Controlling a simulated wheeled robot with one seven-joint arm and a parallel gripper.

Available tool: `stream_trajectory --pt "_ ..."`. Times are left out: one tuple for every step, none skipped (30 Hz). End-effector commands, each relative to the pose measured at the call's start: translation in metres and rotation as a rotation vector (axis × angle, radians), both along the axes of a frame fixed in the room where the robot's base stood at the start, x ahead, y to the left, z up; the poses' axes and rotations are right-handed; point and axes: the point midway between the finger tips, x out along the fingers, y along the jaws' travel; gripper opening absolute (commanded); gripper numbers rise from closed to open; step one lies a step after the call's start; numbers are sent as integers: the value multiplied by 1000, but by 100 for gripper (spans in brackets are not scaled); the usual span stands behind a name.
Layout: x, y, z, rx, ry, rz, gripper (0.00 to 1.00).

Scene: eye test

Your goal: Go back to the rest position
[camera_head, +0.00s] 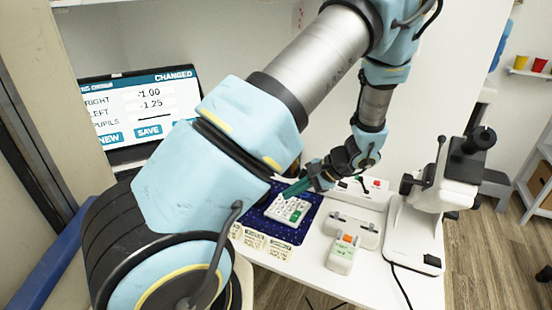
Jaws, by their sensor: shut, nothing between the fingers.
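My gripper (300,188) is at the end of my arm, over the desk and close above a white keypad (289,211) with several keys. Its green fingertips look shut with nothing held. I cannot tell whether they touch the keypad. The keypad lies on a dark blue mat (270,227). A screen (143,108) behind my arm reads CHANGED, with RIGHT -1.00, LEFT -1.25, PUPILS, and NEW and SAVE buttons. My arm hides part of the screen's surroundings and of the desk.
A white microscope-like instrument (428,215) stands at the desk's right. A small white device with an orange top (343,254) and a white box (354,229) lie between it and the mat. A dark cable hangs over the front edge. Wooden floor (485,262) is open at right.

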Motion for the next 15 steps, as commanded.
stream_trajectory --pt "0 2 2 -8 1 10 0" --pt "-1 4 4 -17 3 22 0" --pt "-1 8 7 -36 8 46 0" --pt "-3 13 11 -55 13 69 0" --pt "-4 18 15 -80 18 99 0" --pt "-7 26 22 -121 25 145 0" --pt "-10 33 28 -157 30 183 0" --pt "-13 39 35 -196 35 225 0" --pt "-18 49 44 -253 37 283 0" --pt "-21 55 51 -295 36 327 0" --pt "-25 61 58 -340 33 369 0" --pt "-30 69 68 -396 26 422 0" --pt "-33 75 75 -437 18 462 0" --pt "-37 81 82 -480 7 501 0" --pt "-41 88 91 -534 -10 550 0"
